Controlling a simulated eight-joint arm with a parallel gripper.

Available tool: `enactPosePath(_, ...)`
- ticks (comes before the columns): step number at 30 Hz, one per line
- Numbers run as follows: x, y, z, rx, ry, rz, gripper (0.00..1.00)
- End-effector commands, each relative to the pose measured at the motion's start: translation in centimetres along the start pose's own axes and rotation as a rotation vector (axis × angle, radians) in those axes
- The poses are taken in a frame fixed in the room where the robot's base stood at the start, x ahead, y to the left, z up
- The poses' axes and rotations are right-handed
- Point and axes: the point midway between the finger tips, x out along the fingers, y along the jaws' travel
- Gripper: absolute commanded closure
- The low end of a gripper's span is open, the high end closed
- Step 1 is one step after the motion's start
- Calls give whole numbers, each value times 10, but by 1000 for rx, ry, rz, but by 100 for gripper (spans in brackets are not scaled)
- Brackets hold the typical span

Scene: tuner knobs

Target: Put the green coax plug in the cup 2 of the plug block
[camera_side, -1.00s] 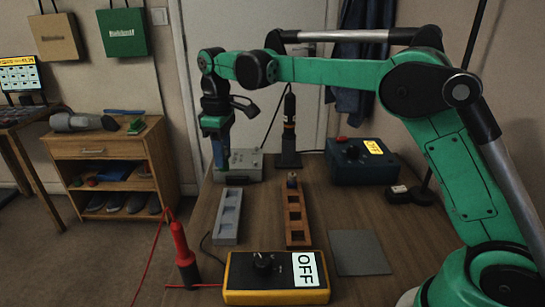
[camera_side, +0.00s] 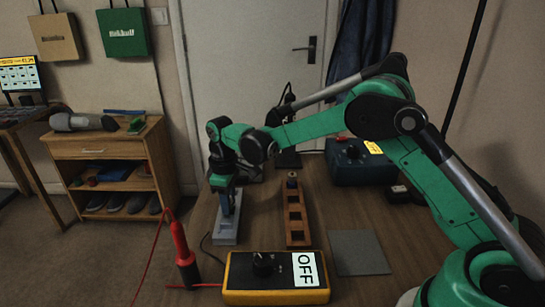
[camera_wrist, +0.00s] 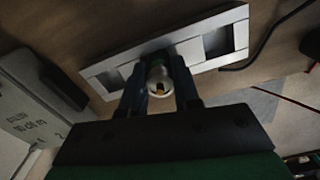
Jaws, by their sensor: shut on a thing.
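My gripper (camera_side: 227,212) is at the pale grey block (camera_side: 224,238) on the left of the bench, its fingers pointing down over the block's middle. In the wrist view the fingers (camera_wrist: 160,78) are shut on the coax plug (camera_wrist: 159,86), which has a shiny metal end and a bit of green beside it. The same block (camera_wrist: 190,50) lies beyond the plug, with an open recess on each side. The plug and fingers cover the block's middle, so I cannot tell whether the plug's lower end is inside a cup or just above it.
A brown wooden rack (camera_side: 298,224) with square pockets stands to the right, a small knob-like piece (camera_side: 292,182) at its far end. A yellow box (camera_side: 276,278) marked OFF and a red probe (camera_side: 183,252) are in front. A blue box (camera_side: 360,165) stands at the back.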

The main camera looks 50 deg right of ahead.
Motion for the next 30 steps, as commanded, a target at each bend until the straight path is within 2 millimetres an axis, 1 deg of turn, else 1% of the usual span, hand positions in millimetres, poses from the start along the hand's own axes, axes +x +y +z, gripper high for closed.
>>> enactPosePath(3, 3, 0, 0, 0, 0, 0, 100)
enactPosePath(4, 3, 0, 0, 0, 0, 0, 68)
enactPosePath(5, 3, 0, 0, 0, 0, 0, 59)
enactPosePath(6, 3, 0, 0, 0, 0, 0, 48)
enactPosePath(7, 3, 0, 0, 0, 0, 0, 42)
enactPosePath(16, 2, 0, 0, 0, 0, 0, 42)
enactPosePath(19, -5, 0, 0, 0, 0, 0, 42)
enactPosePath(23, -27, 0, 0, 0, 0, 0, 42)
enactPosePath(27, -61, 0, 0, 0, 0, 0, 42)
enactPosePath(30, -82, 0, 0, 0, 0, 0, 42)
